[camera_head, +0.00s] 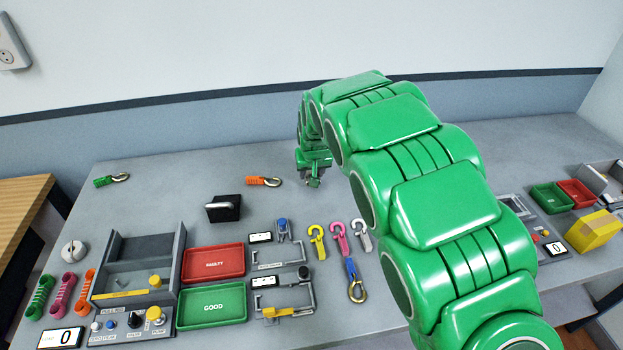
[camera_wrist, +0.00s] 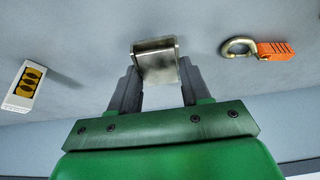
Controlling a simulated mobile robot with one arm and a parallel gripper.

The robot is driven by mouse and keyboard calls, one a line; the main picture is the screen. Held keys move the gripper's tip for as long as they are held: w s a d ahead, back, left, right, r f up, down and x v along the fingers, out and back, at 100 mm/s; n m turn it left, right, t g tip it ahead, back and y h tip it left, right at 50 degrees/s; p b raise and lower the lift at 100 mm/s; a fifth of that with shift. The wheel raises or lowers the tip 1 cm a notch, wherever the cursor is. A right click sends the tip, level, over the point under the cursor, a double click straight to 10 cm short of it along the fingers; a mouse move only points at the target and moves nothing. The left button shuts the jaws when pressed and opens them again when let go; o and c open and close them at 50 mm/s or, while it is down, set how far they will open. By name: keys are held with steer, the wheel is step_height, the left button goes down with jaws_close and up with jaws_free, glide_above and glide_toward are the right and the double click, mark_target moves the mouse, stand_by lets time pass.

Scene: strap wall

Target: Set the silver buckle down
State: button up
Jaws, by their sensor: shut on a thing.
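The silver buckle (camera_wrist: 156,62) is a bright metal piece in the wrist view. It sits between the two dark fingers of my gripper (camera_wrist: 158,80), which is shut on it. In the head view my gripper (camera_head: 313,181) points down over the back part of the grey table (camera_head: 150,205), right of an orange strap with a hook (camera_head: 264,181). The buckle is too small there to make out clearly. I cannot tell whether it touches the table.
The orange strap also shows in the wrist view (camera_wrist: 274,50). A white box with yellow-and-black marks (camera_wrist: 24,86) is at the left there. A black block with a handle (camera_head: 223,208), a red tray (camera_head: 213,264) and coloured hooks (camera_head: 339,238) stand nearer. My arm hides the table's middle right.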

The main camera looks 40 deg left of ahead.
steer(key=shift+a+f, duration=0.1)
steer(key=shift+f, duration=1.55)
steer(key=o, duration=1.1)
steer(key=shift+f, duration=0.1)
steer(key=v, duration=1.2)
